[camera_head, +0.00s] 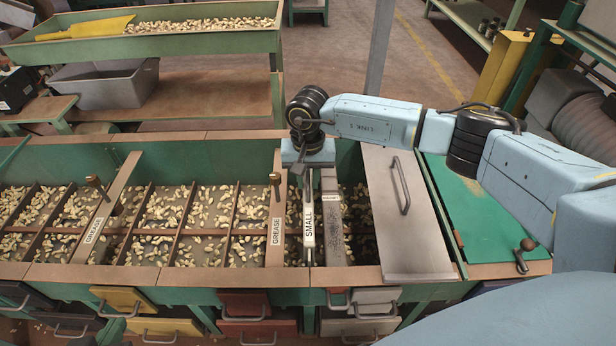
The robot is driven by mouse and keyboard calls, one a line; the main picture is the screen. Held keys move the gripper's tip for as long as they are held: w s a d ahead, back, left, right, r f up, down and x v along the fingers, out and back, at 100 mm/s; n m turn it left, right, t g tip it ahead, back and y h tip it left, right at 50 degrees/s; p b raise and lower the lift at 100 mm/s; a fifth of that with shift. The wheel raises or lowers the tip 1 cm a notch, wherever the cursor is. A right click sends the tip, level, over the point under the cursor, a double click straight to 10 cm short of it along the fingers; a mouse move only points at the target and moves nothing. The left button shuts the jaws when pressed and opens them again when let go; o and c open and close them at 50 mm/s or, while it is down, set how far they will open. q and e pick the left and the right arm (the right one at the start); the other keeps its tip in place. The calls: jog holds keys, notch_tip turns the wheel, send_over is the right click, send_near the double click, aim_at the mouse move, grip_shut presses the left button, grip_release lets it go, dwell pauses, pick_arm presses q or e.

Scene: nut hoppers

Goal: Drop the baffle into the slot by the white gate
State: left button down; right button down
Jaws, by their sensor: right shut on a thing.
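My right gripper (308,176) points down over the long green hopper trough (190,277). It is shut on what looks like the top of a thin, upright plate marked SMALL, which I take to be the baffle (309,240). The baffle stands nearly upright across the trough, its lower front end near the front rim. Whether it sits in a slot or just above one I cannot tell. A white-fronted gate (375,296) with a handle is on the trough's front, right of the baffle. My left gripper is not in view.
A brown bar marked GREASE (275,225) is close left of the baffle, and a speckled grey bar (333,220) close right. A grey lid (405,220) with a handle covers the trough further right. Nuts fill the divided compartments. Another nut tray (150,43) stands behind.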

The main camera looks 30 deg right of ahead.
jog(key=shift+f, duration=1.3)
jog(key=c, duration=1.2)
grip_release()
jog(key=shift+o, duration=0.2)
notch_tip(320, 180, up, 13)
jog(key=p, duration=0.5)
jog(key=shift+r+p, duration=0.2)
jog(key=shift+p, duration=0.15)
